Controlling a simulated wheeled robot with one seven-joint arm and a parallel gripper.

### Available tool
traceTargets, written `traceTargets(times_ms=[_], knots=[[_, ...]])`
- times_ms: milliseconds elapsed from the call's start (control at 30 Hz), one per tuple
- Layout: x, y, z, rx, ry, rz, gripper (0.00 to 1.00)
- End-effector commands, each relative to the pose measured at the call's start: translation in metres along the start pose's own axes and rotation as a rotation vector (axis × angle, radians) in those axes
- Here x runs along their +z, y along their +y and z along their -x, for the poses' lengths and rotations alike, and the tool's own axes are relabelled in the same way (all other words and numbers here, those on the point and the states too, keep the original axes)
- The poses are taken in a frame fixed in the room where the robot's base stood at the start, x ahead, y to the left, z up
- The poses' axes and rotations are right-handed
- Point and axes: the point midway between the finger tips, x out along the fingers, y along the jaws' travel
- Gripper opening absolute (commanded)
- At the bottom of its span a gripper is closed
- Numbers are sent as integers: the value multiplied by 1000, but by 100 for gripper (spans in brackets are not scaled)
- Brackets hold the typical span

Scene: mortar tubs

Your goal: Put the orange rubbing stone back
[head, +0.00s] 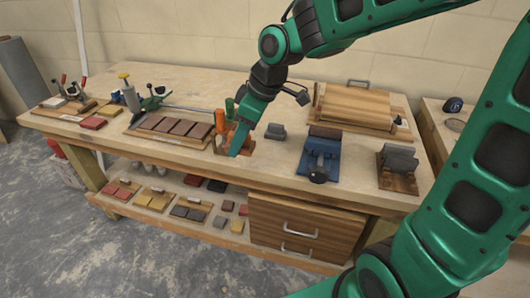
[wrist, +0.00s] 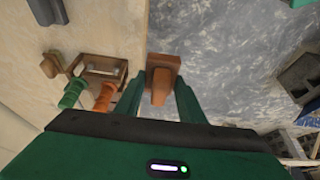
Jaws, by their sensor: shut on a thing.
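My gripper (wrist: 160,100) is shut on an orange-brown block with a narrower handle-like part, which I take to be the orange rubbing stone (wrist: 163,65). In the wrist view the stone sits between the two green fingers, with the grey floor behind it, just beside the bench edge. In the head view my gripper (head: 236,148) is near the front of the bench, and the stone cannot be made out there. A small wooden holder (wrist: 108,68) with a green handle (wrist: 73,93) and an orange handle (wrist: 104,97) is left of my gripper in the wrist view.
The workbench (head: 280,170) carries a board of brown blocks (head: 175,127) left of my gripper. A blue clamp-like tool (head: 320,155) and a grey block on wood (head: 398,165) stand to the right. A lower shelf (head: 160,205) holds several coloured blocks.

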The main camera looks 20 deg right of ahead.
Motion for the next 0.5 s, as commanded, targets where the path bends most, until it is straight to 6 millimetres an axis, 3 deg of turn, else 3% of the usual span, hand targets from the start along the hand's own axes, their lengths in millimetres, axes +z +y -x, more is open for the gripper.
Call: traceTargets(times_ms=[333, 500], knots=[[11, 14, 2, 9, 0, -26, 3], [24, 37, -9, 9, -2, -31, 3]])
